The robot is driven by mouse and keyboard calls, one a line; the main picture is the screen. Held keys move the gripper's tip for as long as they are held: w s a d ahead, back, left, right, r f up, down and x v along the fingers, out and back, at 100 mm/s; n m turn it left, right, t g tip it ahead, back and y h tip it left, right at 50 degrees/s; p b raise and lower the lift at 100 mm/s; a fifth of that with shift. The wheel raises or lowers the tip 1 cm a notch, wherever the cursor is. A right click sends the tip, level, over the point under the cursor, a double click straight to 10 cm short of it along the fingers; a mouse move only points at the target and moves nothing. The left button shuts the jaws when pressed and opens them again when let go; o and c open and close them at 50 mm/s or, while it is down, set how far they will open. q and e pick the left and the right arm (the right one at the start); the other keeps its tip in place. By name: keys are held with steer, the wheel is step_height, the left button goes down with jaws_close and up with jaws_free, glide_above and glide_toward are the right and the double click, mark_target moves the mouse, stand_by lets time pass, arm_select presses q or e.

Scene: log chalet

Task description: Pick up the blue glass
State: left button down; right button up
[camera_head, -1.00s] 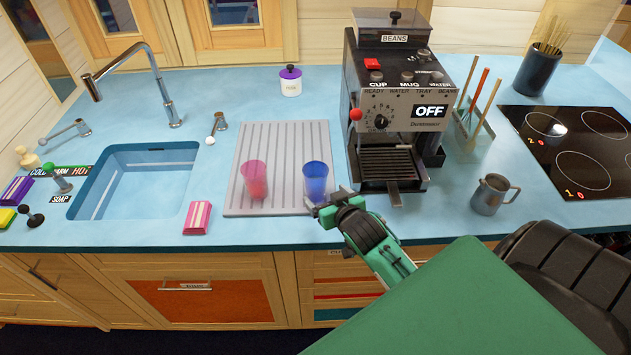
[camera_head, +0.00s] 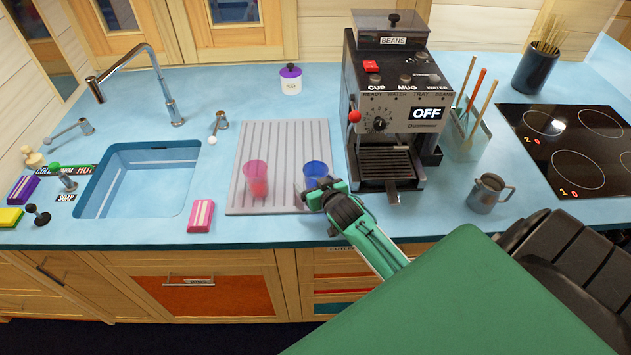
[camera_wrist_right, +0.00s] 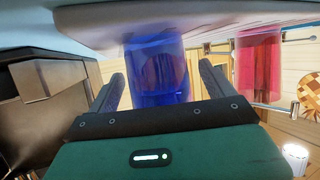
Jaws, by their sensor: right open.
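The blue glass (camera_head: 316,172) stands upright on the ribbed drainboard, and its lower part is hidden behind my right gripper (camera_head: 318,192). In the right wrist view the blue glass (camera_wrist_right: 158,70) appears between the two open fingers of my right gripper (camera_wrist_right: 162,88), with no finger clearly pressed on it. A pink glass (camera_head: 256,178) stands to the left of the blue one; it also shows in the right wrist view (camera_wrist_right: 258,65), outside the fingers. My left gripper is not in view.
The grey drainboard (camera_head: 285,135) lies between the sink (camera_head: 140,180) and the coffee machine (camera_head: 385,110). A pink-striped sponge (camera_head: 201,215) lies left of the drainboard. A metal jug (camera_head: 488,193) stands right of the machine. The counter front edge runs below my right arm.

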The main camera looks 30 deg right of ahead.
steer(key=c, duration=1.4)
